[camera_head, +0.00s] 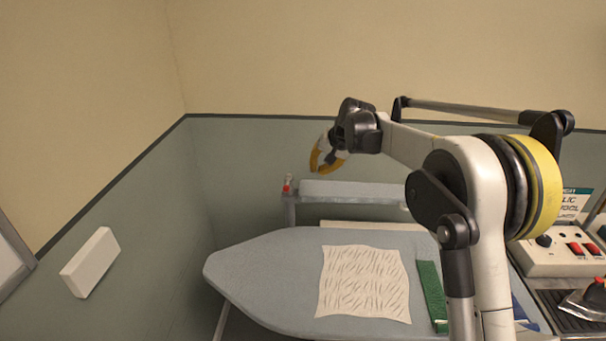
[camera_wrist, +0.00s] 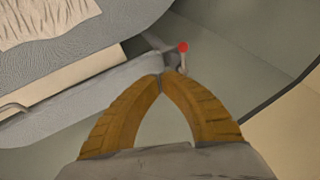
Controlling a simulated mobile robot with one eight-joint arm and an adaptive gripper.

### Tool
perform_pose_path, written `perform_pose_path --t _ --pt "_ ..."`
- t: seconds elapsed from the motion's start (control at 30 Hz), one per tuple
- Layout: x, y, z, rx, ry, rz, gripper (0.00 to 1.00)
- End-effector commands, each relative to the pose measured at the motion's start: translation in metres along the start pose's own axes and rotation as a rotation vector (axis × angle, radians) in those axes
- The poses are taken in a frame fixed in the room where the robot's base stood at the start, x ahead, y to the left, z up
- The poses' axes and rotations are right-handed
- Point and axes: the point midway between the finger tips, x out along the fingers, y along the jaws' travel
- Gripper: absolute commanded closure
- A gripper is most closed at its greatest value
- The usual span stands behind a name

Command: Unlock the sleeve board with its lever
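The sleeve board (camera_head: 352,192) is a narrow grey padded board behind the main ironing board. It also shows in the wrist view (camera_wrist: 92,103). Its lever has a red knob (camera_head: 287,181) at the board's left end. In the wrist view the red knob (camera_wrist: 183,47) tops a short pale stem just beyond the board's end. My gripper (camera_head: 317,170) is above and right of the lever in the head view. In the wrist view its yellow fingers (camera_wrist: 160,79) meet at the tips with nothing seen between them. The tips overlap the board's end, apart from the knob; contact cannot be told.
The ironing board (camera_head: 255,275) carries a creased cream cloth (camera_head: 362,284) and a green strip (camera_head: 432,295). A control box (camera_head: 560,255) with red switches stands at right. A white block (camera_head: 90,262) is on the left wall. Walls close in behind and left.

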Motion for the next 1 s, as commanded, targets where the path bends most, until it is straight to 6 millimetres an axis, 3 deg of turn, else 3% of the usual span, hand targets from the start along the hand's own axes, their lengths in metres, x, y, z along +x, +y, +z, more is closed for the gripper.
perform_pose_path --t 0.47,0.93,1.0 --pt "0.01 0.0 0.0 0.0 0.0 -0.001 1.0" --pt "0.102 0.0 0.0 -0.001 0.0 -0.001 1.0" --pt "0.11 -0.009 0.002 -0.001 -0.001 -0.001 1.0"
